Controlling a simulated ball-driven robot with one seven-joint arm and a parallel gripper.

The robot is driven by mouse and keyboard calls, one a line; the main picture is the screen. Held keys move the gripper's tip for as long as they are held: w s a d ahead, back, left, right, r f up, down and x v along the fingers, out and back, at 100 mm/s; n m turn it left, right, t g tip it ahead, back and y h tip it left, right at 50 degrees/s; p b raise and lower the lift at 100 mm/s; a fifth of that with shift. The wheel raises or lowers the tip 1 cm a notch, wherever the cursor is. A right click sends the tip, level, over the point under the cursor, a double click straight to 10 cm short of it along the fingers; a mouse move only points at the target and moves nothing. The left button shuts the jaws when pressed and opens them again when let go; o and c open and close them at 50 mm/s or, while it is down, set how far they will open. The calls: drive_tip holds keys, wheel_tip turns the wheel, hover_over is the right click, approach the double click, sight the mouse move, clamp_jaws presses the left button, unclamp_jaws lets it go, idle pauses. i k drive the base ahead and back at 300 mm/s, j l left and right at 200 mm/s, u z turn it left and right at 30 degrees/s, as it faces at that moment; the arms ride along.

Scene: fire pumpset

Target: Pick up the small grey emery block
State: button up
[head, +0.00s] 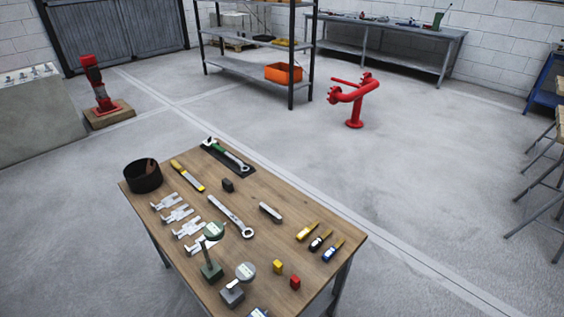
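A small dark grey block (228,185), which looks like the emery block, lies on the wooden table (325,236). My gripper is not in view.
A black round bin (143,176), silver gauges (178,215), a long spanner (231,216), dial stands (211,270), a yellow block (278,266) and a red block (295,282) share the table. A red pipe stand (354,106) and shelving (291,55) stand behind.

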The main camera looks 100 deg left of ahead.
sight(227, 185)
drive_tip(key=u, duration=2.95)
drive_tip(key=i+j, duration=0.75)
drive_tip(key=i+j+z, duration=0.15)
drive_tip(key=i+j, duration=0.6)
drive_tip(key=j, duration=0.15)
